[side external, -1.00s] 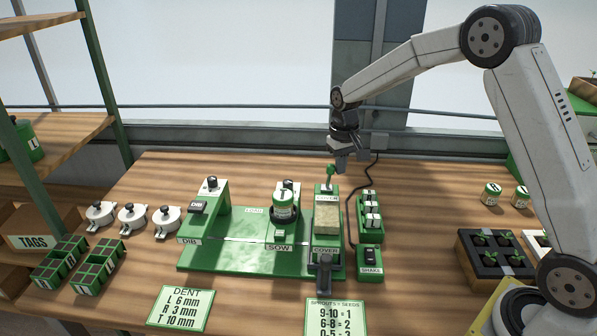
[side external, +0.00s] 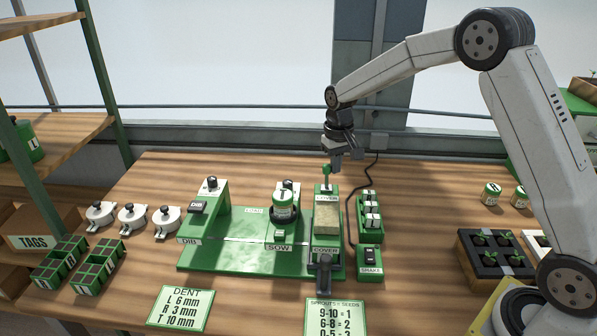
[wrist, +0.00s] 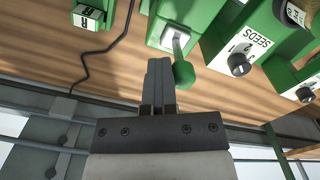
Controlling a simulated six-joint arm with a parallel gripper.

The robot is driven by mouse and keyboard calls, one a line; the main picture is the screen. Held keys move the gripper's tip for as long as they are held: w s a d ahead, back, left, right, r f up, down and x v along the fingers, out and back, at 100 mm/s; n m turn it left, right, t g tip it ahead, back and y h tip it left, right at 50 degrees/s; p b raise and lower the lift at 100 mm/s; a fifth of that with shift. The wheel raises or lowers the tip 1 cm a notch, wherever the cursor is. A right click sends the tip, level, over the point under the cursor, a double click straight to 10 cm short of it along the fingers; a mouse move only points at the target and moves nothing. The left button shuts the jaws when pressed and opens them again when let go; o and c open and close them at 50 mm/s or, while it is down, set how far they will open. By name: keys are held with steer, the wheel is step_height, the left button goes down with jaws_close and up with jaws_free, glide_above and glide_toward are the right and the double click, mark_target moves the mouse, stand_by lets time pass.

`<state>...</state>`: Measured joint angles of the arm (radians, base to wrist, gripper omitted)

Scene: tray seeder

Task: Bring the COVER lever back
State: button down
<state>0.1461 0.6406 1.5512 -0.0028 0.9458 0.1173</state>
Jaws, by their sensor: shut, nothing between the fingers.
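The COVER lever (side external: 326,172) is a green knob on a short stalk at the back top of the COVER station (side external: 326,241). In the wrist view the lever's round green knob (wrist: 184,74) and grey stalk show just right of my fingertips. My gripper (side external: 343,168) is shut and empty, slightly right of the knob in the side view. In the wrist view my shut gripper (wrist: 160,66) is beside the knob; I cannot tell whether they touch.
The SOW station (side external: 282,207) and DIB station (side external: 208,209) stand left on the green base. Several switches (side external: 370,218), the SHAKE box (side external: 370,262) and a black cable are to the right.

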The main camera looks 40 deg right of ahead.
steer(key=shift+w+a+f, duration=0.2)
steer(key=shift+a+f, duration=0.15)
steer(key=shift+f, duration=0.15)
step_height(320, 180, up, 7)
steer(key=d, duration=0.1)
steer(key=shift+s+f, duration=0.2)
steer(key=shift+s, duration=0.2)
stand_by(0.6)
stand_by(0.3)
steer(key=s+a+f+n+t, duration=0.1)
steer(key=s+a+f, duration=0.1)
steer(key=s, duration=0.5)
steer(key=s+a+f+n, duration=0.1)
steer(key=s+a+f, duration=0.1)
steer(key=s, duration=0.5)
steer(key=s+a+f+n+t, duration=0.1)
steer(key=s+a+f, duration=0.1)
steer(key=s, duration=0.5)
steer(key=shift+s+a+f+t, duration=0.3)
steer(key=shift+s+a+f, duration=0.05)
steer(key=shift+a, duration=0.55)
